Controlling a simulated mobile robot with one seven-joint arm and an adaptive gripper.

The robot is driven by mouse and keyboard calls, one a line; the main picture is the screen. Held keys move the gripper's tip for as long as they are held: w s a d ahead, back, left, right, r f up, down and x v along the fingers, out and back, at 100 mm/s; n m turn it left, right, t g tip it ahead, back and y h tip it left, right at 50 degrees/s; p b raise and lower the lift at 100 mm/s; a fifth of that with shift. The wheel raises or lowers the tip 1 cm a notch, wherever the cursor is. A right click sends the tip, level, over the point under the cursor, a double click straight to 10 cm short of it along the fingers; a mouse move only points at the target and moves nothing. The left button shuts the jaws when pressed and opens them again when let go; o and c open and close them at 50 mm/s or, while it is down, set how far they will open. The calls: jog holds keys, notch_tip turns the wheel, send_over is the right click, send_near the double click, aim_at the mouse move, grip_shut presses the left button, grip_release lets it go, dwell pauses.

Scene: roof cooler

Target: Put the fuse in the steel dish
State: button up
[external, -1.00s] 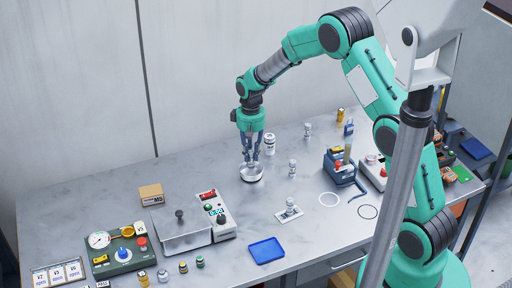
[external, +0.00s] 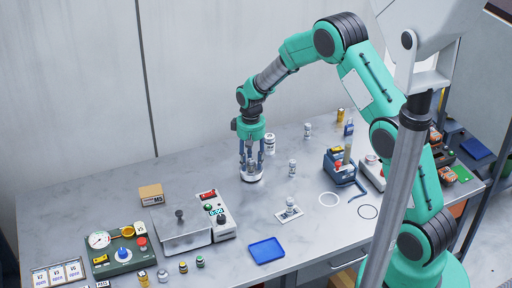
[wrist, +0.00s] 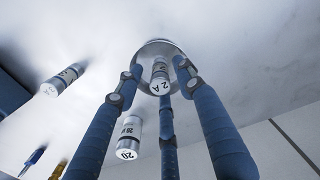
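A small silver-and-white fuse (wrist: 160,78) marked "2 A" stands in the round steel dish (wrist: 146,50) in the wrist view. In the external view the dish (external: 252,179) rests on the bench below my gripper (external: 252,170), and the fuse (external: 250,163) shows between the fingers. My gripper (wrist: 160,88) has its three blue fingers spread around the fuse, with gaps between them and it. The fingertips are low, at about the dish rim. Whether a fingertip touches the dish is hard to tell.
A fuse marked "20" (wrist: 129,138) stands behind the dish; another fuse (external: 292,168) stands to its right. A fuse (external: 291,203) stands on a small white plate.

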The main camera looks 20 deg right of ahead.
aim_at(251, 159)
jog(key=shift+r, duration=0.15)
notch_tip(251, 159, up, 12)
jog(key=p, duration=0.1)
jog(key=shift+p, duration=0.3)
dwell(0.4)
jog(key=shift+d+r, duration=0.1)
dwell(0.7)
